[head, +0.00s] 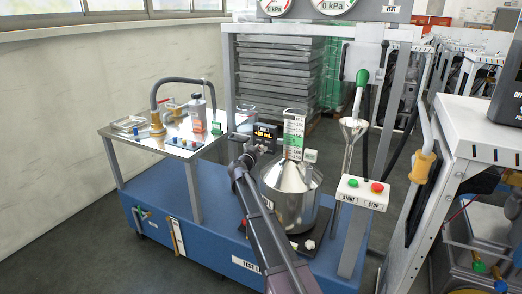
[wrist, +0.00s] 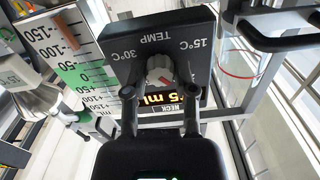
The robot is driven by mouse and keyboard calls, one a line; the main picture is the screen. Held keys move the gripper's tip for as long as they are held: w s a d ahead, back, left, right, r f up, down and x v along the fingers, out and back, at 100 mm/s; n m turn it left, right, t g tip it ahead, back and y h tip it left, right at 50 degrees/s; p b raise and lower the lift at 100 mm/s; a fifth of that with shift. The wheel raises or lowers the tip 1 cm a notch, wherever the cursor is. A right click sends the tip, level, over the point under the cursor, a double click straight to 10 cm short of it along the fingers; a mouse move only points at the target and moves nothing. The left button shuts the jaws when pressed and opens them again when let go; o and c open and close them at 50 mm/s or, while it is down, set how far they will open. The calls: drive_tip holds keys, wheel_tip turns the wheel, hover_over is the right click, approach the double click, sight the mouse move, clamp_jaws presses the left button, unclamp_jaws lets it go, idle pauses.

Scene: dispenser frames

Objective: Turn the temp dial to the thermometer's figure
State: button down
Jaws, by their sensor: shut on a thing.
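The temp dial (wrist: 160,70) is a small grey knob with a red mark, on a black panel (wrist: 150,40) lettered TEMP. The lettering appears upside down in the wrist view, with 30°C on the left and 15°C on the right. My gripper (wrist: 160,92) is shut on the dial, one finger on each side. The fingers partly hide the knob, so its exact setting cannot be told. In the head view my gripper (head: 258,140) is by the display, and the dial cannot be made out.
A yellow-lit mL display (head: 264,136) is close to my gripper. A scale with a green band (head: 293,135) stands above a metal cone vessel (head: 290,190). A START/STOP box (head: 362,192) is at the right. A side table (head: 165,142) holds bottles and a hose.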

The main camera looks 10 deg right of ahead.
drive_tip(key=shift+n, duration=0.5)
drive_tip(key=n, duration=0.2)
drive_tip(key=shift+n, duration=0.3)
drive_tip(key=n, duration=0.3)
drive_tip(key=shift+n, duration=0.3)
drive_tip(key=n, duration=0.3)
drive_tip(key=shift+n, duration=2.3)
drive_tip(key=shift+c, duration=2.1)
unclamp_jaws()
